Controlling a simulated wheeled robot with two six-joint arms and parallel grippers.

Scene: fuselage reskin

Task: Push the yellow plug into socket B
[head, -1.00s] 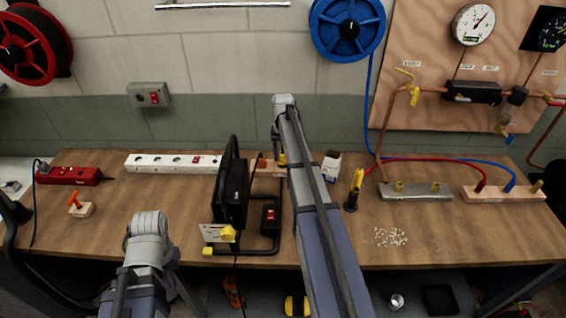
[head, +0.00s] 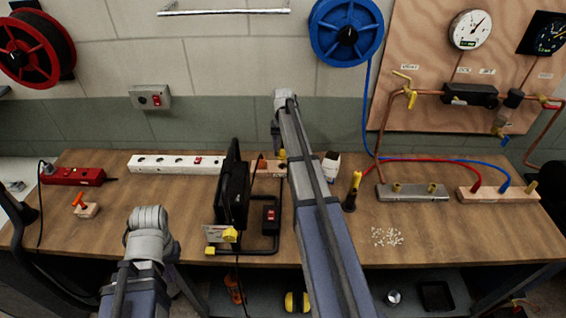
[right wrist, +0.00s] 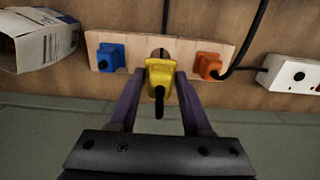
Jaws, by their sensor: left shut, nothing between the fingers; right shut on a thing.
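My right gripper (right wrist: 158,85) is shut on the yellow plug (right wrist: 159,76), in front of the middle of a wooden socket board (right wrist: 138,46). Part of a dark hole shows just behind the plug's upper edge; I cannot tell whether the plug touches the board. A blue plug (right wrist: 110,58) sits at the board's left and an orange plug (right wrist: 208,66) with a black cable at its right. No socket letter is readable. In the head view my right arm hides much of the board (head: 270,168). My left arm shows at lower left, its fingers hidden.
A white carton (right wrist: 38,40) lies close to the board's left end, and a white power strip (right wrist: 290,73) is at its right. In the head view a black framed unit (head: 234,190) stands left of my right arm. A yellow-handled tool (head: 353,190) stands right of it.

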